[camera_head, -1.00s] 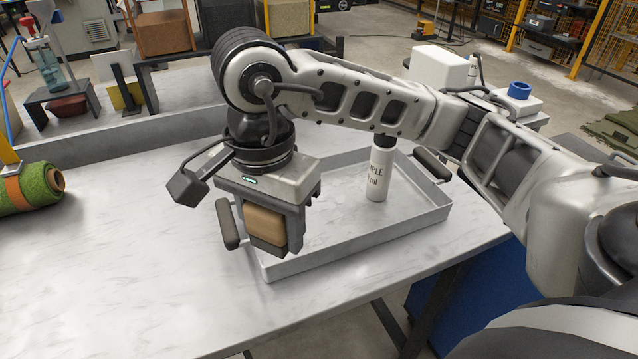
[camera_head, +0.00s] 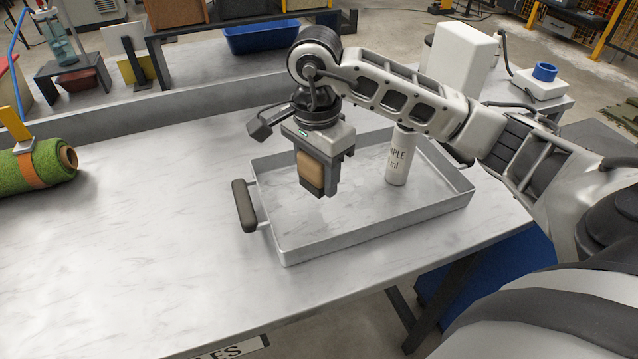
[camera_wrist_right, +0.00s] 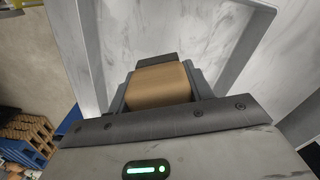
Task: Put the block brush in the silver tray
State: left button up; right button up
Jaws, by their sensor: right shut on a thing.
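The block brush (camera_head: 310,174) has a tan wooden body and sits between the fingers of my right gripper (camera_head: 318,178). My right gripper is shut on it and points down over the silver tray (camera_head: 350,237). The brush appears to be above the tray floor; the exact gap is hard to tell. In the right wrist view the brush (camera_wrist_right: 158,84) fills the jaws, with the tray wall (camera_wrist_right: 88,62) beyond it. The brush's underside is hidden. My left gripper is out of view.
A white labelled bottle (camera_head: 399,160) stands in the tray's right part, close to my right arm. The tray has a dark handle (camera_head: 244,205) at its left. A green turf roll (camera_head: 30,170) lies at the far left. The table between is clear.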

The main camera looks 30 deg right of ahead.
aim_at(318, 187)
jog(key=shift+w+d+f, duration=0.25)
jog(key=shift+d+f, duration=0.1)
jog(key=shift+f, duration=0.2)
notch_tip(318, 187, down, 2)
jog(key=shift+w+d+f+p, duration=0.1)
jog(key=shift+d+f+p, duration=0.1)
jog(key=shift+p, duration=0.25)
jog(key=shift+a+f, duration=0.1)
jog(key=shift+f, duration=0.45)
jog(key=shift+f, duration=0.1)
jog(key=shift+f+b, duration=0.15)
jog(key=shift+b, duration=0.15)
jog(key=o, duration=1)
notch_tip(318, 187, up, 13)
jog(key=shift+f, duration=0.2)
